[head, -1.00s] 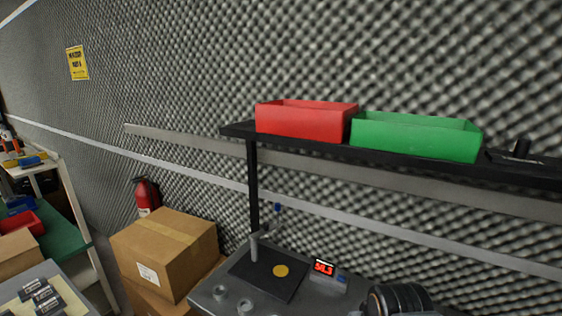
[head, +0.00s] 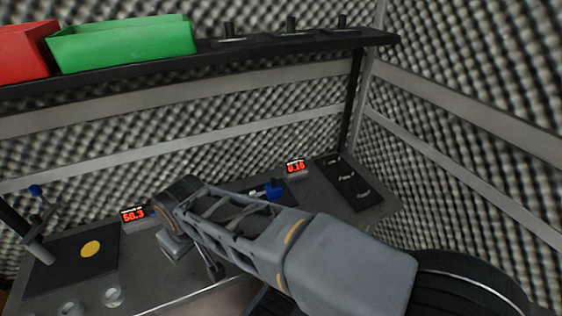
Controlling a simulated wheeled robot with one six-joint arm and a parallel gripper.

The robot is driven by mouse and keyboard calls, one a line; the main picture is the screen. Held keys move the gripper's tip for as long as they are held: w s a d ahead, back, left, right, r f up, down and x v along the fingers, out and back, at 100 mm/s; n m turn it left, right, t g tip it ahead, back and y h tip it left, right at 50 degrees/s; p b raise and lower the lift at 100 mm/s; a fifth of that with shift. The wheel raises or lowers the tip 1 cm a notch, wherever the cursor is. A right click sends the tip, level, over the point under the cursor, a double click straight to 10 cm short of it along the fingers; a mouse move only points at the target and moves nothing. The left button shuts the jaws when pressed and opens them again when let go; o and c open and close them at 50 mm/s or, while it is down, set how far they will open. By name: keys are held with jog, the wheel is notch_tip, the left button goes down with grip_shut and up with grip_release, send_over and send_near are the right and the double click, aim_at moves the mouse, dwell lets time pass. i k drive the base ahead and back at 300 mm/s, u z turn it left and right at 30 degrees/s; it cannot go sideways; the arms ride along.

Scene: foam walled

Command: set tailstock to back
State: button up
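No part is clearly labelled as the tailstock. A small blue-and-metal device (head: 273,189) sits on a dark base at the back of the grey bench in the head view, partly behind my arm. I cannot tell from this view whether it is the tailstock or how it is set. My arm reaches from the lower right across the bench to the left. My gripper is around the arm's far end, over the bench; its fingertips cannot be made out and I see nothing held.
The bench also bears a black plate with a yellow disc (head: 90,249), red displays (head: 133,214) and (head: 295,167), and a black switch panel (head: 348,184). Above, a shelf (head: 250,58) holds red (head: 22,50) and green bins (head: 125,42). Foam walls meet at the right.

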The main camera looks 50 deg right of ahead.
aim_at(273, 191)
jog(key=z, duration=1.45)
